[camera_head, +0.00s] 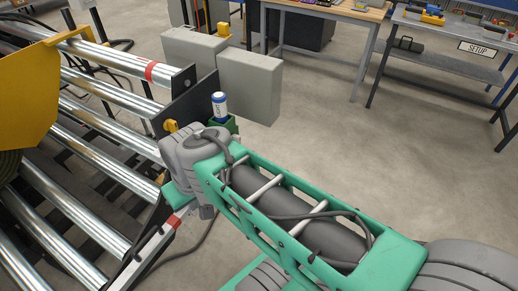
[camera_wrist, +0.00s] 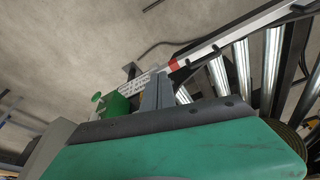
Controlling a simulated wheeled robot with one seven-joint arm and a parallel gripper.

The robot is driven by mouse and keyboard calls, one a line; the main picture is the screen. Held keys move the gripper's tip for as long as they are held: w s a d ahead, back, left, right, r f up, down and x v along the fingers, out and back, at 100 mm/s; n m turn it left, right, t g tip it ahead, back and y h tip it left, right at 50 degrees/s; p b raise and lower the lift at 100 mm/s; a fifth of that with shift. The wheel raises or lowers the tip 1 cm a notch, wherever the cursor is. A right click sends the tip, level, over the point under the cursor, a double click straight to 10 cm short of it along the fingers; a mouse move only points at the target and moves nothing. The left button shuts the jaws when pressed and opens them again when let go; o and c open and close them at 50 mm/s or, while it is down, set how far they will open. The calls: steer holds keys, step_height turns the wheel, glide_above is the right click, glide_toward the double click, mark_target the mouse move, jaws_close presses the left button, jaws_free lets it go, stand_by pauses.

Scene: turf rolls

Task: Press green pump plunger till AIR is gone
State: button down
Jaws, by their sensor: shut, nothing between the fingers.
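A green box-shaped body (camera_wrist: 117,104), which looks like the pump, shows in the wrist view just left of my fingers. A round green knob (camera_wrist: 96,97), perhaps its plunger, sticks out on its left. In the head view a green holder (camera_head: 231,124) shows behind my wrist, partly hidden; I cannot tell whether it is the same thing. My gripper (camera_wrist: 160,82) is shut and empty, its grey fingers beside the green body; I cannot tell whether they touch. In the head view my wrist and arm hide the fingers. No AIR marking is readable.
A blue-and-white can (camera_head: 219,107) stands in the green holder by the dark end plate of the roller conveyor (camera_head: 110,172). Grey boxes (camera_head: 250,85) stand behind. A bench marked SETUP (camera_head: 440,62) is at the back right. The concrete floor at right is clear.

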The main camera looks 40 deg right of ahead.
steer(key=w+d+f+m+y, duration=0.1)
steer(key=w+d+f, duration=0.25)
steer(key=d, duration=0.25)
steer(key=w+d+f+t+b, duration=0.1)
steer(key=w+d+f, duration=0.25)
steer(key=d, duration=0.25)
steer(key=w+d+f+m+y, duration=0.1)
steer(key=w+d+f, duration=0.2)
steer(key=d+f, duration=0.15)
steer(key=s+d+f+m+t, duration=0.1)
steer(key=d+f, duration=0.3)
steer(key=d, duration=0.4)
steer(key=s+d+f+m+t+b, duration=0.1)
steer(key=s+d+f+m+t, duration=0.1)
steer(key=d+f, duration=0.3)
steer(key=s+d+t, duration=0.1)
steer(key=d, duration=0.3)
steer(key=shift+s+f+t, duration=0.2)
steer(key=shift+s+t, duration=0.1)
steer(key=shift+s, duration=0.1)
steer(key=shift+w, duration=0.15)
steer(key=w+a, duration=0.2)
steer(key=w, duration=0.6)
steer(key=shift+a, duration=0.35)
